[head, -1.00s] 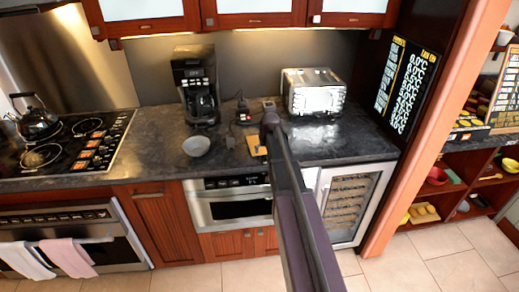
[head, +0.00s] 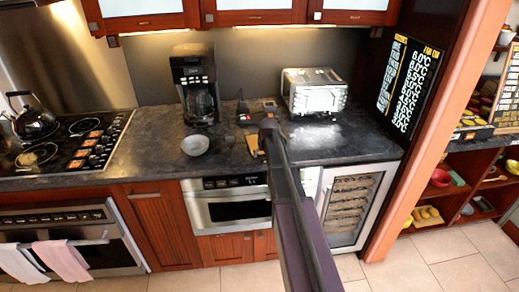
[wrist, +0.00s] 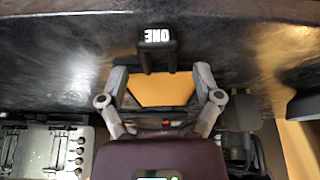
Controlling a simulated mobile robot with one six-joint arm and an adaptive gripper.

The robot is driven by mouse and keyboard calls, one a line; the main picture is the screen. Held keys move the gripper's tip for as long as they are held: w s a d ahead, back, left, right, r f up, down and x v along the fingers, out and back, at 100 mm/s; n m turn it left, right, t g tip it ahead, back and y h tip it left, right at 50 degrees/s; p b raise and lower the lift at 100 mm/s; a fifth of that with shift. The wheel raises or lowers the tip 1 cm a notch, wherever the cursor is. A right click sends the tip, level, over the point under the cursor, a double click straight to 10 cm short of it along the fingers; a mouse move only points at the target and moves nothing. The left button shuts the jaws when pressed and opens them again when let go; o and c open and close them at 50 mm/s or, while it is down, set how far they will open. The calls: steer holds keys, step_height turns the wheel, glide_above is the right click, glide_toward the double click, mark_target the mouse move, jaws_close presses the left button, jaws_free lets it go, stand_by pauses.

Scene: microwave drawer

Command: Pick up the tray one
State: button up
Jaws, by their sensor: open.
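The tray one shows in the wrist view as a tan piece (wrist: 160,90) with a black bracket-like handle (wrist: 157,40) that bears the word ONE upside down. In the head view a small tan piece (head: 252,147) lies on the dark counter beside the end of my arm, which partly hides it. My gripper (wrist: 161,75) is open, with one finger on each side of the tan piece in the wrist view. Nothing is seen clamped between the fingers. I cannot tell whether they touch the tray.
A grey bowl (head: 195,145) and a coffee maker (head: 195,85) stand left of the tray on the counter (head: 150,150). A toaster (head: 314,92) stands to the right. A drawer microwave (head: 228,205) is below. The counter's front edge is close.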

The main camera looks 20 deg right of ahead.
stand_by(0.3)
jaws_close()
steer(key=shift+r, duration=0.2)
step_height(320, 180, up, 4)
steer(key=p, duration=0.4)
steer(key=shift+f, duration=0.15)
steer(key=s+a+r+p, duration=0.1)
steer(key=s+a, duration=0.2)
steer(key=s, duration=1.2)
steer(key=shift+s, duration=0.4)
